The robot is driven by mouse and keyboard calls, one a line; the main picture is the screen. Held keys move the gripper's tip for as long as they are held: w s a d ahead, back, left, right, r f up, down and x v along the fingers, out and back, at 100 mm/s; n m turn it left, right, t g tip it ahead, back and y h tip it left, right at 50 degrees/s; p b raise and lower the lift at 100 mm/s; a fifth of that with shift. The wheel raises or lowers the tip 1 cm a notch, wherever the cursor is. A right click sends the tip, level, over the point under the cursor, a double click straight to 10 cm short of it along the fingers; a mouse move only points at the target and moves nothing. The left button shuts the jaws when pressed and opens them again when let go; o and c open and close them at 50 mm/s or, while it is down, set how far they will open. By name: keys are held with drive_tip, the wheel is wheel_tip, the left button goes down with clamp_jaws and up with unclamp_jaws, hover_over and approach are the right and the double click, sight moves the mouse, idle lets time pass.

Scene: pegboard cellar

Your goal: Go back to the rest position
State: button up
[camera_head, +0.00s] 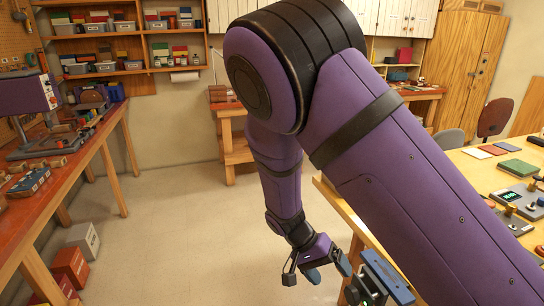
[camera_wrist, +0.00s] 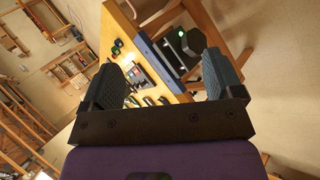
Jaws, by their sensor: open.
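My gripper (camera_head: 317,268) hangs at the end of my purple arm, low and near the left edge of the table on the right. In the wrist view my gripper (camera_wrist: 168,82) shows two dark fingers set wide apart, with nothing between them in its grasp. A dark device with a small green light (camera_head: 372,286) is close to the right of the gripper in the head view. In the wrist view a dark box with a green light (camera_wrist: 188,45) shows beyond the fingers. My arm hides part of the table.
The wooden table (camera_head: 349,212) stands at the right, with books (camera_head: 517,168) and small devices on it. A long workbench (camera_head: 83,160) runs along the left. Crates (camera_head: 72,265) sit on the floor under it. The floor (camera_head: 185,225) between them is clear. Shelves (camera_head: 100,35) line the back wall.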

drive_tip(key=s+d+r+n+t+y, duration=0.1)
drive_tip(key=d+r+y, duration=0.35)
drive_tip(key=r, duration=0.65)
drive_tip(key=s+d+r+n+t+y, duration=0.1)
drive_tip(key=s+d+r+t+y, duration=0.3)
drive_tip(key=r, duration=0.8)
drive_tip(key=s+d+r+n+t, duration=0.2)
drive_tip(key=s+d+r+t, duration=0.1)
drive_tip(key=s+d+r, duration=0.5)
drive_tip(key=shift+s+r+n+t+h, duration=0.3)
drive_tip(key=shift+s+r+t+h, duration=0.15)
drive_tip(key=shift+s+r, duration=1.4)
drive_tip(key=shift+w+d, duration=0.1)
